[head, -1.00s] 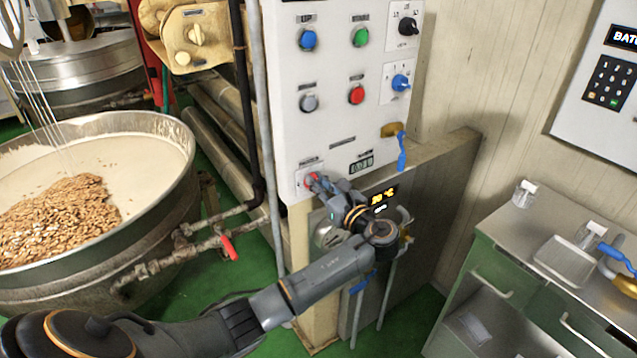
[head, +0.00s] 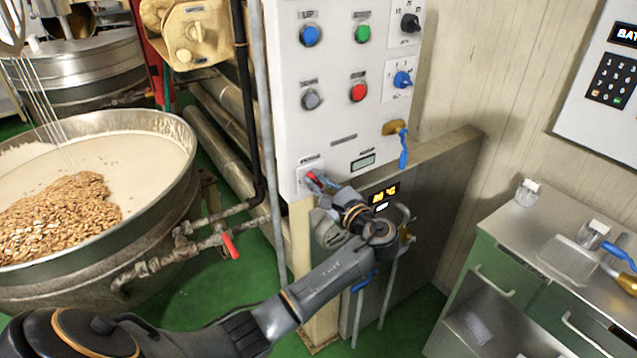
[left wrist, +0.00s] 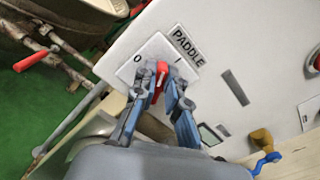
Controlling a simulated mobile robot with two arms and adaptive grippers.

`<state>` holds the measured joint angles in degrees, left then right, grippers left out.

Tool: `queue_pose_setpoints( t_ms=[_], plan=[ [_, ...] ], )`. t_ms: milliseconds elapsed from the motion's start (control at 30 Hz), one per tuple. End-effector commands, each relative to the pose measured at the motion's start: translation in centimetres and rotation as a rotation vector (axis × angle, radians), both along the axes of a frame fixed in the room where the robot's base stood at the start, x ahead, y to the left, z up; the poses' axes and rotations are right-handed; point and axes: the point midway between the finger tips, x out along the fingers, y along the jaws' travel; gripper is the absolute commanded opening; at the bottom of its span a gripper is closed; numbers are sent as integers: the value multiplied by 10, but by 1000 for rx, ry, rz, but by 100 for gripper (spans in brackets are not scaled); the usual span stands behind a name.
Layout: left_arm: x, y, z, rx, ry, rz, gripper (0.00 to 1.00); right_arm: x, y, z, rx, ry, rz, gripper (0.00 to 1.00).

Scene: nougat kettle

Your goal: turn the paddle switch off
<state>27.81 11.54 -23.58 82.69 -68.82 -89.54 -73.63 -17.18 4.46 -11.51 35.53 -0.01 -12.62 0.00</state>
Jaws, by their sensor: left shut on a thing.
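The paddle switch (left wrist: 161,70) is a small red handle on a white plate marked 0 and I, under a PADDLE label, in the left wrist view. Its tip lies between the two marks; its exact setting is hard to tell. In the head view the switch (head: 311,175) is at the lower left of the white control panel (head: 338,90), partly hidden by my gripper. My left gripper (left wrist: 160,92) is shut on the red handle, one finger on each side. It also shows in the head view (head: 318,183). My right gripper is not in view.
A kettle of nougat and nuts (head: 150,235) stands left. A steel-topped green cabinet (head: 510,235) stands right.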

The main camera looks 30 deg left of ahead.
Motion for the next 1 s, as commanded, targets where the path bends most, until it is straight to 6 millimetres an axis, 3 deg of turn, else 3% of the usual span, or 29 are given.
queue_pose_setpoints(
  t_ms=[1000],
  plan=[
    [-6,2,-15,-347,-832,1,0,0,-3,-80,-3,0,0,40]
  ],
)
